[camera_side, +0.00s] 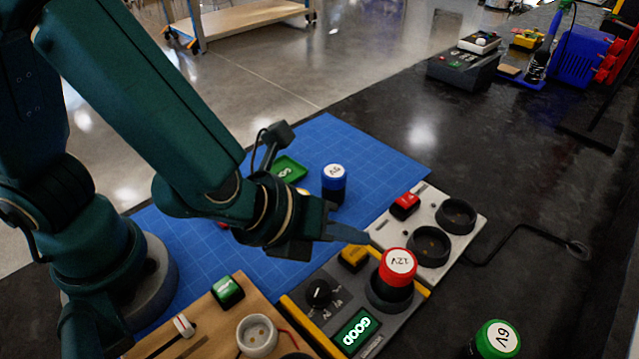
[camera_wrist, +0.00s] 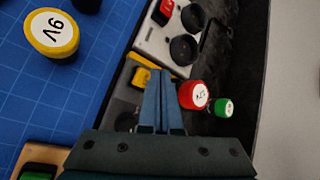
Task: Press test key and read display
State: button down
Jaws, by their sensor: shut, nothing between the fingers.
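The grey tester (camera_side: 335,284) with yellow edges sits on the bench at the front. A red 12V battery (camera_side: 398,268) stands upright in its socket, and the red battery also shows in the wrist view (camera_wrist: 193,95). The tester's yellow key (camera_side: 354,258) also shows in the wrist view (camera_wrist: 141,77), just left of my fingertips. The display (camera_side: 356,330) is lit green and reads "GOOD". A black knob (camera_side: 319,294) is beside it. My gripper (camera_side: 362,237) is shut and empty, with its fingertips close above the key; I cannot tell whether they touch it.
A white panel (camera_side: 450,193) with a red button and two black sockets adjoins the tester. A wooden board (camera_side: 205,318) lies at front left. A green 6V battery (camera_side: 496,340) stands right.

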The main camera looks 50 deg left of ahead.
aim_at(347, 256)
notch_tip(347, 256, up, 6)
dwell(0.6)
dwell(0.4)
jog(key=w+a+r+n+t+y, duration=0.1)
jog(key=a+r+n+y, duration=0.15)
jog(key=a+n, duration=0.45)
jog(key=a+r+n+y, duration=0.25)
jog(key=a+n, duration=0.25)
jog(key=a, duration=0.3)
jog(key=s+f+n+g+h, duration=0.1)
jog(key=s+n+g, duration=0.3)
jog(key=s+n, duration=0.6)
jog(key=n+h, duration=0.1)
jog(key=n, duration=0.7)
jog(key=shift+a+f+n, duration=0.25)
jog(key=shift+f+n, duration=0.05)
jog(key=shift+f, duration=0.05)
